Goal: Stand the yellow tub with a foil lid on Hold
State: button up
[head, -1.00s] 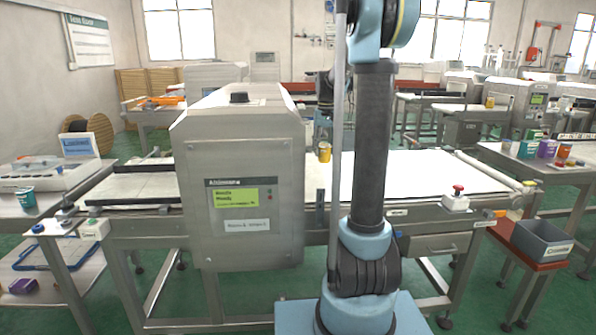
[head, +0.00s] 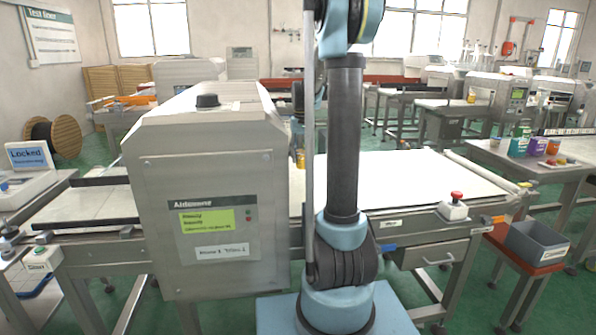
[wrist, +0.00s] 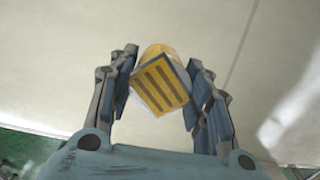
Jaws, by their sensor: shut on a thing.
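The yellow tub (wrist: 160,84) is between the two fingers of my gripper (wrist: 161,92) in the wrist view, with dark stripes on its yellow face. Its foil lid cannot be made out. My gripper is shut on it, over a pale surface. In the head view, a small part of the yellow tub (head: 300,158) shows between the metal detector and my arm. My gripper is mostly hidden there. I cannot read a Hold label anywhere.
The metal detector housing (head: 208,190) stands large at front left. The white belt (head: 410,178) to its right looks bare. A side table (head: 490,152) with boxes and a white tray stands at right. A grey bin (head: 537,246) sits on a red stand (head: 497,240).

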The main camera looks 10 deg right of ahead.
aim_at(302, 166)
jog(key=shift+f, duration=2.6)
jog(key=o, duration=1.2)
jog(key=shift+f, duration=0.1)
